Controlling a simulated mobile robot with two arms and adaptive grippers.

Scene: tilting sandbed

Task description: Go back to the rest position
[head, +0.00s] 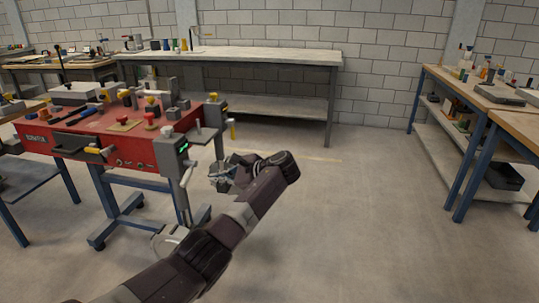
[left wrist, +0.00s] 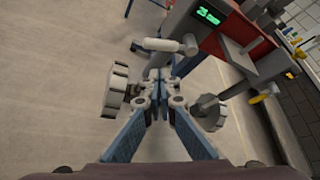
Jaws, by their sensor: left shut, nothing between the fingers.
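My left gripper (head: 222,172) is shut and empty, just right of the red sandbed (head: 88,147) in the head view. In the left wrist view the left gripper (left wrist: 158,84) has its blue fingers together, with nothing between them. The sandbed's grey post with a green display (head: 183,149) stands just left of the gripper. In the left wrist view the green display (left wrist: 208,15) is at the top, and a pale lever handle (left wrist: 168,46) lies just beyond the fingertips. I cannot tell how large the gap is. My right gripper is not in view.
A long grey workbench (head: 240,57) stands against the block wall. Wooden-topped benches with blue legs (head: 465,86) stand at the right with tools and boxes. The concrete floor (head: 365,215) between them is clear. Several knobs and blocks sit on the sandbed.

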